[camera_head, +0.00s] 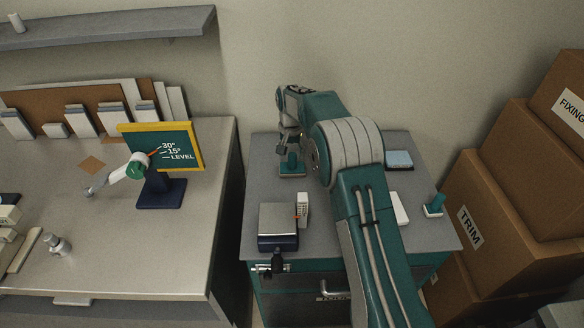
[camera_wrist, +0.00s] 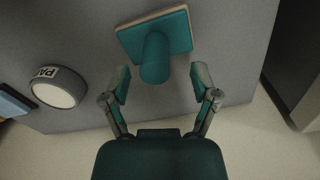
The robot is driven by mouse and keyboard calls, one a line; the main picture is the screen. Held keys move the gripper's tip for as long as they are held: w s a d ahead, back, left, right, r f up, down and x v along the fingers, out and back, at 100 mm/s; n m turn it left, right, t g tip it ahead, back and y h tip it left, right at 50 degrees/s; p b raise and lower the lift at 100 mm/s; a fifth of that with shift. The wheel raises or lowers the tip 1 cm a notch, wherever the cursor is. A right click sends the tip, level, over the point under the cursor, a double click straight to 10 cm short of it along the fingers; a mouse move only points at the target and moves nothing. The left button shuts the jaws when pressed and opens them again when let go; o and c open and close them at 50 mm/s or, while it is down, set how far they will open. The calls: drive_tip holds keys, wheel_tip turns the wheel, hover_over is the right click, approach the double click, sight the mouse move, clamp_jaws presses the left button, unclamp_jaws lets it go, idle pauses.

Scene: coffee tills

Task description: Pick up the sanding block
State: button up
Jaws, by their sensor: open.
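The sanding block, a flat teal plate with a tan edge and a round upright teal handle, is at the top of the wrist view (camera_wrist: 175,32). In the head view it lies on the grey cabinet top (camera_head: 292,170) near its back left. My gripper (camera_wrist: 159,82) is open and empty, its fingers spread to either side of the handle's near end and apart from it. In the head view my gripper (camera_head: 289,140) hangs just above the block and partly covers it. A similar teal-handled piece (camera_head: 434,206) stands at the cabinet's right edge.
A white round item (camera_wrist: 55,88) lies left in the wrist view. A dark boxy device with a pale top (camera_head: 278,222) and a white box (camera_head: 303,209) stand in front. A light-blue item (camera_head: 398,159) lies back right. Cardboard boxes (camera_head: 500,205) stand right.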

sight(292, 154)
wheel_tip(292, 154, down, 4)
drive_tip(key=shift+s+d+r, duration=0.1)
drive_tip(key=shift+d+r, duration=0.05)
drive_tip(key=shift+c, duration=0.3)
clamp_jaws()
drive_tip(key=shift+r, duration=0.1)
wheel_tip(292, 154, up, 4)
drive_tip(key=shift+s+f, duration=0.15)
drive_tip(key=shift+f, duration=0.05)
drive_tip(key=s+r, duration=0.9)
drive_tip(key=s, duration=0.4)
drive_tip(key=shift+s+r, duration=0.15)
drive_tip(key=shift+s, duration=0.2)
